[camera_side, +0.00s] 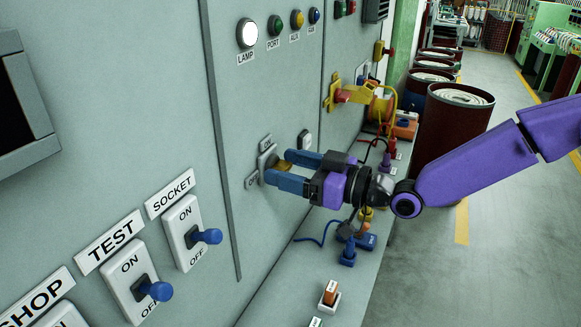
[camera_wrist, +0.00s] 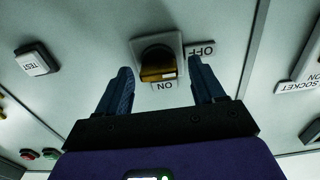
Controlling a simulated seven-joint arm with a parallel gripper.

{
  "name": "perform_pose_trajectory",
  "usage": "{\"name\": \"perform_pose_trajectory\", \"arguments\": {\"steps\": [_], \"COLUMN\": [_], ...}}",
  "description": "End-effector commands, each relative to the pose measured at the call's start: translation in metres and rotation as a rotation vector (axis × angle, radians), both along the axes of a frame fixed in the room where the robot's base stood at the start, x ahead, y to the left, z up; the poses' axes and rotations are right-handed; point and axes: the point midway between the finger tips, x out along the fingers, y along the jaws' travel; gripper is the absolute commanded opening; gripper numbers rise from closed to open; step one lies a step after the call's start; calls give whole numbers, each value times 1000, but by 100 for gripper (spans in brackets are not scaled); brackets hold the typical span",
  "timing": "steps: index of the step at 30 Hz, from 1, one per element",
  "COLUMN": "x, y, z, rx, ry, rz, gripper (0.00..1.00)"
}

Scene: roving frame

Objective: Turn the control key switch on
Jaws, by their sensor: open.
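The control key switch (camera_side: 267,160) is on the grey panel, a light square plate with a brass key (camera_wrist: 158,73) sticking out of a dark round barrel. In the wrist view its ON label (camera_wrist: 165,86) lies just below the key and its OFF label (camera_wrist: 201,50) to the right. The key's exact angle is hard to tell. My gripper (camera_side: 281,166) is at the switch with its blue fingers open. In the wrist view the fingers stand on either side of the key, with a visible gap on each side. In the side view they partly hide the key.
A white TEST button (camera_wrist: 36,60) is left of the switch in the wrist view. The lit LAMP (camera_side: 247,33) is above. TEST (camera_side: 154,290) and SOCKET (camera_side: 205,236) switches with blue levers project at the near left. Plugs and cables (camera_side: 348,250) lie on the ledge below.

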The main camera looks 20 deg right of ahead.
Motion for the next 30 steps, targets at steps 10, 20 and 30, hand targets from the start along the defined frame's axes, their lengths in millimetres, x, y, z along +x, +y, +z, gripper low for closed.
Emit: {"name": "perform_pose_trajectory", "arguments": {"steps": [10, 20, 30], "x": [0, 0, 1], "y": [0, 1, 1], "z": [0, 0, 1], "rx": [-1, 3, 86], "ry": [1, 3, 84], "rz": [0, 1, 2], "gripper": [42, 12, 12]}}
